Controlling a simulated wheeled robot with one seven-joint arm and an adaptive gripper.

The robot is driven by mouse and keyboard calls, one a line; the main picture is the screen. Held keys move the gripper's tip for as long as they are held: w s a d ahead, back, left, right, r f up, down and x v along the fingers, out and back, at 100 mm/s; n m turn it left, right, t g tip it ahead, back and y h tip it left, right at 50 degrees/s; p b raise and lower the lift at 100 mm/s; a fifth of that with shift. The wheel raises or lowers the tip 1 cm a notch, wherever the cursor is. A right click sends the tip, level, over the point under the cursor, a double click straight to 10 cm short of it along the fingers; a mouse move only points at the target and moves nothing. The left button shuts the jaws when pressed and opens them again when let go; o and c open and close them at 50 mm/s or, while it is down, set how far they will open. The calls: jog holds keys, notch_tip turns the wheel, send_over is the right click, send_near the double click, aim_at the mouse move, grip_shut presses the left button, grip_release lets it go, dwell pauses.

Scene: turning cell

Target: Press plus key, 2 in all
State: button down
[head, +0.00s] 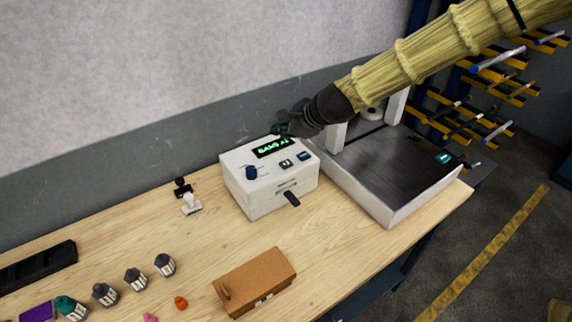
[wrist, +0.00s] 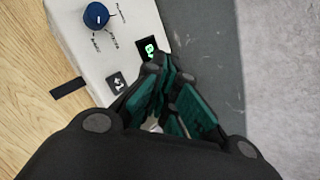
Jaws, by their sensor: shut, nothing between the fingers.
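A white control box (head: 268,180) stands on the bench with a green-lit display (head: 271,147), a blue knob (head: 251,172) and two small dark keys, one nearer the knob (head: 286,163) and one to its right (head: 303,156). In the wrist view the key nearer the knob (wrist: 117,83) has a white mark that looks like a plus with a digit; the other key is hidden behind my fingers. My gripper (head: 281,129) is shut and empty, at the back edge of the box by the display. In the wrist view its teal fingers (wrist: 167,68) partly cover the display (wrist: 150,48). I cannot tell whether they touch the box.
A grey machine with a dark plate (head: 390,165) stands right of the box. A brown case (head: 257,281) lies in front. A white stamp (head: 190,203), several small bottles (head: 135,278) and a black tray (head: 38,265) are at left. A wall runs behind.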

aim_at(284, 165)
jog(key=shift+f+b, duration=2.8)
jog(key=shift+f, duration=1.25)
jog(key=shift+f, duration=0.1)
jog(key=shift+f, duration=0.3)
jog(key=shift+f+b, duration=0.45)
jog(key=shift+b, duration=0.05)
jog(key=shift+r, duration=0.2)
jog(key=shift+r+p, duration=0.7)
jog(key=shift+p, duration=0.05)
jog(key=shift+r, duration=0.1)
jog(key=shift+r+p, duration=2.05)
jog(key=shift+r, duration=0.4)
